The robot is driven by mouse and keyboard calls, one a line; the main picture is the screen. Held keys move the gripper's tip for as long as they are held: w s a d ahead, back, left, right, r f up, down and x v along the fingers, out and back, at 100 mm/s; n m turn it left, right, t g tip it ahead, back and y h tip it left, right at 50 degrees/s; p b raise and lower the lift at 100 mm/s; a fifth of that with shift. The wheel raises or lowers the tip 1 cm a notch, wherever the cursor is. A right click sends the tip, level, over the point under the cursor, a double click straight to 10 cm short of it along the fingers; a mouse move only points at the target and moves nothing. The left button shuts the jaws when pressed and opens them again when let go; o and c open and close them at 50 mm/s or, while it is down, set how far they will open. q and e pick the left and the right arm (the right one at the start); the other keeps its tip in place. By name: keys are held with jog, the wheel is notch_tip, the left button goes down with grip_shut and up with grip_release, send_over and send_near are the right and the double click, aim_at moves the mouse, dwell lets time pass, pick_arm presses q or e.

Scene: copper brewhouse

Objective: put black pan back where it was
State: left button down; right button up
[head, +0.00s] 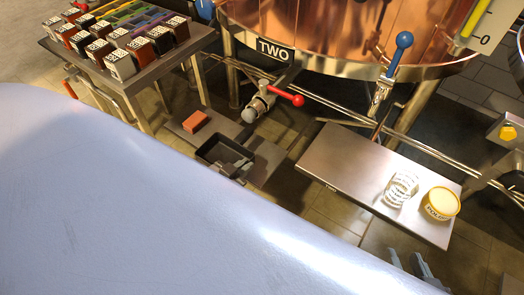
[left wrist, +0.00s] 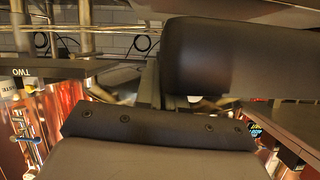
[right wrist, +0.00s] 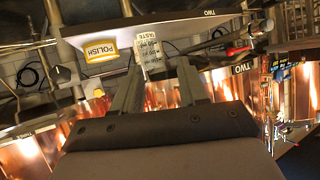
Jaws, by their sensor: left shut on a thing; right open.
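The black pan (head: 228,155) is a shallow square tray beside the low grey platform below tank TWO. My left gripper (head: 240,168) is shut on its near right side. I cannot tell whether the pan touches the platform. In the left wrist view the pan (left wrist: 235,55) is a large dark block close to the camera, hiding much of the fingers. My right gripper (head: 422,270) is open and empty, in front of the steel shelf; its two fingers (right wrist: 158,88) stand apart in the right wrist view.
The steel shelf (head: 350,170) holds a clear printed glass (head: 401,188) and a yellow-lidded polish tub (head: 440,203). An orange-red block (head: 194,122) lies on the low platform (head: 190,128). A red-handled valve (head: 275,97) juts out above. A table (head: 150,75) at left holds several labelled boxes.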

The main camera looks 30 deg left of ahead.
pick_arm(q)
jog(key=w, duration=0.3)
jog(key=w+b, duration=0.1)
jog(key=w, duration=0.2)
jog(key=w+b, duration=0.1)
jog(key=w, duration=0.1)
jog(key=shift+w+d, duration=0.3)
jog(key=shift+w, duration=0.55)
notch_tip(320, 180, down, 2)
jog(key=shift+f+b, duration=0.25)
jog(key=shift+b, duration=0.75)
jog(key=shift+f, duration=0.5)
pick_arm(e)
jog(key=a+y, duration=0.1)
jog(key=w+a, duration=0.1)
jog(key=w+a+m+y, duration=0.1)
jog(key=a, duration=0.1)
jog(key=shift+f+y, duration=0.3)
jog(key=shift+f, duration=0.1)
jog(key=shift+s, duration=0.1)
